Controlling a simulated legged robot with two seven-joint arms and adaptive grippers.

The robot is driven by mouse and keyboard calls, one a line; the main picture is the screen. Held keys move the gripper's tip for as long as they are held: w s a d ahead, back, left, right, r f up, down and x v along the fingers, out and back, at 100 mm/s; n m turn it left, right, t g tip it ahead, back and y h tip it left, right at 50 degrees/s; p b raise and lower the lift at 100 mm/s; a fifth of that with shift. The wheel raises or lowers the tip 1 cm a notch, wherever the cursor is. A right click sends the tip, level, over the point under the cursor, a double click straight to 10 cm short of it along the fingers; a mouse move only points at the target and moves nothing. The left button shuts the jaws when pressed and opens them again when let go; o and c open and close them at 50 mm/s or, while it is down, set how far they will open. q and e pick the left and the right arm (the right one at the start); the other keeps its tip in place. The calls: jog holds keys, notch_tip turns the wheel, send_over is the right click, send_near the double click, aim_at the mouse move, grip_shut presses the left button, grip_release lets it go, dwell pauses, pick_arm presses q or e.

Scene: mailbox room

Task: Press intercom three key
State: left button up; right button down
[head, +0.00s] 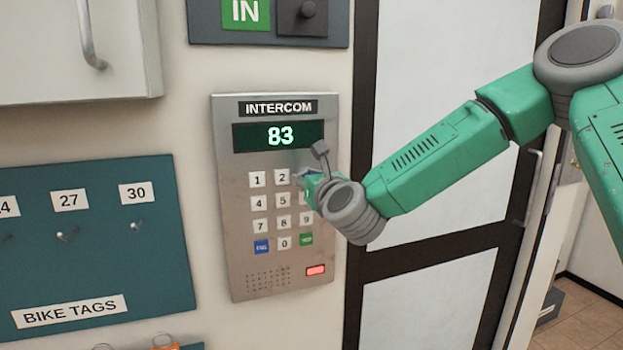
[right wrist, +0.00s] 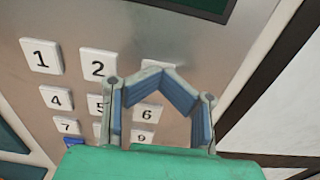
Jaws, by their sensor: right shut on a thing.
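My right gripper (head: 300,178) is shut at the three key's place, right of the two key (head: 282,177). In the right wrist view its blue-padded fingers (right wrist: 165,72) meet in an arch over the three key (right wrist: 157,63), which is mostly hidden; only a pale edge shows. How deep the key sits cannot be seen. My left gripper is not in view.
A teal bike tags board (head: 95,245) with hooks is left of the intercom. A metal cabinet (head: 125,85) juts out at upper left, and an IN panel (head: 215,22) is above. A dark-framed door (head: 362,110) is at right, behind my right arm. A red light (head: 316,270) glows below the keypad.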

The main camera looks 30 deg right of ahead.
jog(key=v, duration=0.7)
jog(key=shift+s, duration=0.4)
jog(key=shift+f, duration=0.15)
jog(key=shift+a, duration=0.1)
jog(key=s+a+f+b, duration=0.5)
jog(key=s+a+b, duration=0.1)
jog(key=b, duration=0.9)
jog(key=shift+a, duration=0.5)
